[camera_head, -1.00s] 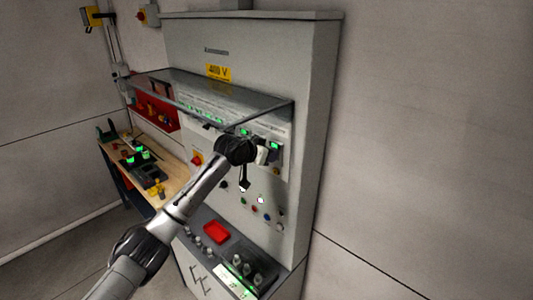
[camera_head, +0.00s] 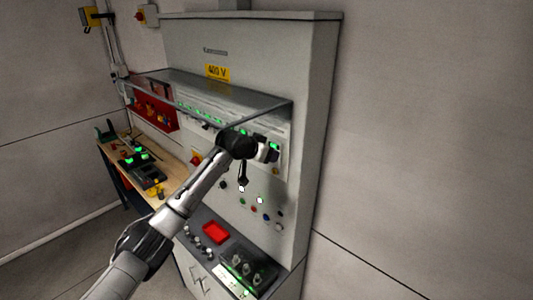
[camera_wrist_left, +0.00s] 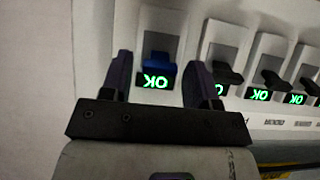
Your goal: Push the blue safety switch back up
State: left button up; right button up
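The blue safety switch (camera_wrist_left: 157,66) shows in the left wrist view at the end of a row of switches, with a lit green OK display beside it. Its lever looks to stand much like the black levers beside it; I cannot tell for sure if it is up or down. My left gripper (camera_wrist_left: 158,75) is open, one finger on each side of the blue switch, with nothing gripped. I cannot tell if it touches. In the head view the left gripper (camera_head: 268,152) is at the right end of the switch row and hides the blue lever. My right gripper is out of view.
Several black switches (camera_wrist_left: 228,73) with green OK displays continue the row. A clear cover (camera_head: 215,95) juts out above the row on the grey cabinet (camera_head: 310,130). Below are coloured buttons and a console with a red panel (camera_head: 215,232). A workbench (camera_head: 180,176) stands left.

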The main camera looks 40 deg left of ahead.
pick_arm(q)
jog(key=shift+o, duration=0.4)
jog(key=shift+r, duration=0.1)
jog(key=b+v, duration=0.3)
jog(key=v, duration=0.4)
jog(key=shift+s, duration=0.2)
jog(key=shift+r, duration=0.1)
jog(key=shift+a, duration=0.15)
